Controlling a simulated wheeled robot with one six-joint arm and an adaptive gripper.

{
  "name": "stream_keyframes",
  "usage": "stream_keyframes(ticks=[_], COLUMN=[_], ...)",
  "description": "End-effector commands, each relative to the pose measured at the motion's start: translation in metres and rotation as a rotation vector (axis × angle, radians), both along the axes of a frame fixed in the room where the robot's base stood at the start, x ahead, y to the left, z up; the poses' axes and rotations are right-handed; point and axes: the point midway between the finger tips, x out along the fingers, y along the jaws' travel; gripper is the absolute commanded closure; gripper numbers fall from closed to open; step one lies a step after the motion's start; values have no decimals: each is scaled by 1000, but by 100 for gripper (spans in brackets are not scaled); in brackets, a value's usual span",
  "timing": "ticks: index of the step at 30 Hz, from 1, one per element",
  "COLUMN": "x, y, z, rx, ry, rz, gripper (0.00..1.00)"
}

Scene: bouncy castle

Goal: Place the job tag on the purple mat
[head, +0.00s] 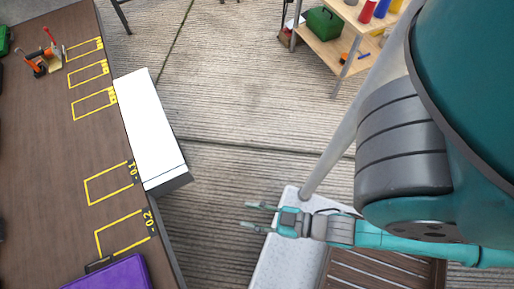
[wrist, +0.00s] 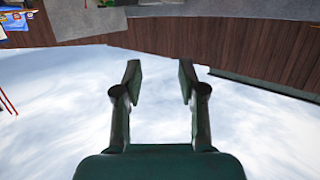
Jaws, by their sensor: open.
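The purple mat (head: 108,275) lies on the brown table at the bottom left of the head view, partly cut off by the frame edge. I cannot make out a job tag for certain in either view. My gripper (head: 246,214) is open and empty, to the right of the table and apart from it, pointing left. In the wrist view my gripper (wrist: 160,75) shows two spread fingers with nothing between them, against a cloudy sky.
The brown table (head: 50,140) carries yellow outlined boxes (head: 110,182) and an orange-black tool (head: 38,66). A white-topped box (head: 150,130) stands along its right edge. A wooden shelf (head: 325,52) with a green case (head: 323,23) is at the top right. Open floor (head: 235,100) lies between.

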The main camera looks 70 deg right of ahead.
Motion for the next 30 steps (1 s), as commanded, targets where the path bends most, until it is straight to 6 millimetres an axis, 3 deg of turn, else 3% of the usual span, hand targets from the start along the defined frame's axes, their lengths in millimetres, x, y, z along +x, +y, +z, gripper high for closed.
stream_keyframes(ticks=[4,10,30], x=[-25,-37,-39], y=[-17,-25,-26], z=[43,73,77], rx=[-3,-4,-4], ry=[33,54,56], rz=[-90,-148,-156], gripper=[59,59,59])
